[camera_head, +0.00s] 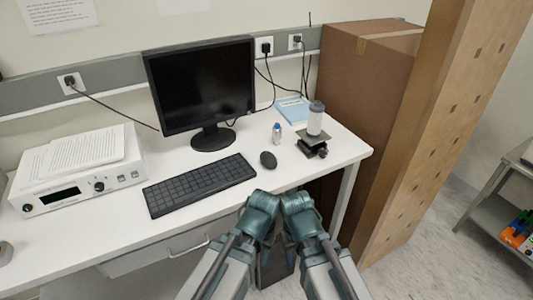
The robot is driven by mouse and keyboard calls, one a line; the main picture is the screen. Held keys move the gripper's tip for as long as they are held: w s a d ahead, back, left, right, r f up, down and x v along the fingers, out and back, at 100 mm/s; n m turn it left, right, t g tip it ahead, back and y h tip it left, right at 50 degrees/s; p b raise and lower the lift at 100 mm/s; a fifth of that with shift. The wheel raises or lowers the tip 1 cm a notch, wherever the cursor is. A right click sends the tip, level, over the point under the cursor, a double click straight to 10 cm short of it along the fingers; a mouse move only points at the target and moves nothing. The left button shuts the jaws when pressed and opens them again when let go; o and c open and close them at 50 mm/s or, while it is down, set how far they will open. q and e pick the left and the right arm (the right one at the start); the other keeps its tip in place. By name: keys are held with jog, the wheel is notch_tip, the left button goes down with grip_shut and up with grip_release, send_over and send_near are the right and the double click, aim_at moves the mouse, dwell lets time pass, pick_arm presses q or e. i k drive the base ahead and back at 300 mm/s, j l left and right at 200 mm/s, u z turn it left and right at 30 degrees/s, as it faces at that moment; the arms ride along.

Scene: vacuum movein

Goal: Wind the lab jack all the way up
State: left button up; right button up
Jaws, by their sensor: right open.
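The lab jack (312,140) stands on the white desk near its right end, with a small dark top plate and a dark base. A clear cylinder with a dark grey cap (316,118) stands upright on the top plate. The plate looks a little above the base, but the gap is too small to judge. A dark knob shows at the jack's lower right. My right gripper (292,203) is open in front of the desk edge, apart from the jack. My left gripper (262,203) is beside it; its fingers cannot be made out.
Keyboard (200,184), monitor (203,85) and a white instrument (80,180) fill the left. Tall cardboard boxes (365,90) stand close on the right.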

aim_at(323, 154)
jog(key=i+l+u, duration=0.1)
jog(key=l+u, duration=0.15)
jog(key=u, duration=0.15)
jog(key=l+u, duration=0.25)
jog(key=u, duration=0.15)
jog(key=l+u, duration=0.65)
jog(key=u, duration=0.15)
jog(key=l+u, duration=0.4)
jog(key=k+l+u, duration=0.3)
jog(key=l, duration=0.4)
jog(key=k+l+u, duration=0.3)
jog(key=k+l, duration=0.15)
jog(key=l, duration=0.2)
jog(key=k+l+u, duration=0.35)
jog(key=k+l, duration=1.05)
jog(key=l, duration=0.2)
